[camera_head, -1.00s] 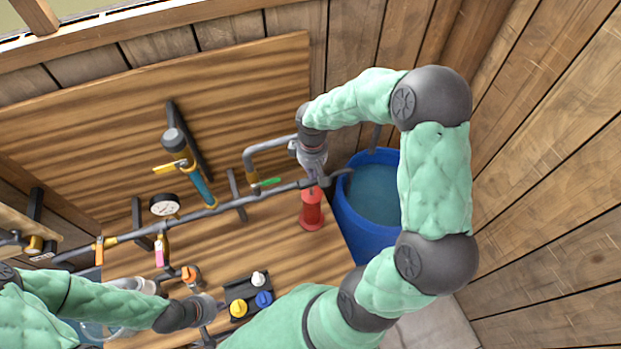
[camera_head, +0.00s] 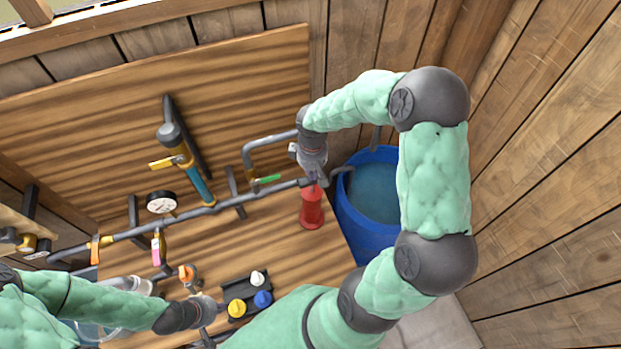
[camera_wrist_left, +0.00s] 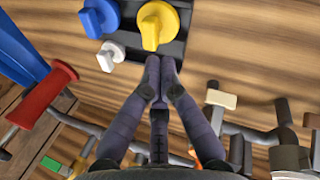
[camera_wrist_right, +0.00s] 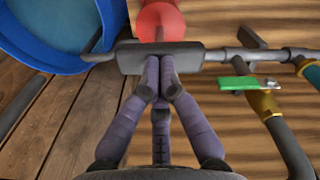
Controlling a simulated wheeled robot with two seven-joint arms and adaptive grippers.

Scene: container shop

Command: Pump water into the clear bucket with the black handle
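A clear container (camera_head: 88,331) with bluish tint shows at the lower left of the head view, mostly hidden by my left arm; I cannot make out a black handle. A black control block (camera_head: 236,290) carries yellow (camera_head: 237,308), blue (camera_head: 263,298) and white (camera_head: 258,278) knobs. My left gripper (camera_wrist_left: 160,78) is shut, its fingertips together just beside the yellow knob (camera_wrist_left: 158,25); contact is unclear. A red cylindrical part (camera_head: 311,208) stands below the pipe. My right gripper (camera_wrist_right: 159,76) is shut, fingertips together at a dark grey block (camera_wrist_right: 160,56) on the pipe, with no thing visible between them.
A blue barrel of water (camera_head: 368,235) stands right of the red part. Pipes carry a green-handled valve (camera_head: 267,179), a yellow-handled valve (camera_head: 168,162), a gauge (camera_head: 161,203), and orange (camera_head: 187,273) and pink (camera_head: 157,249) handles. A plank wall (camera_head: 545,180) bounds the right.

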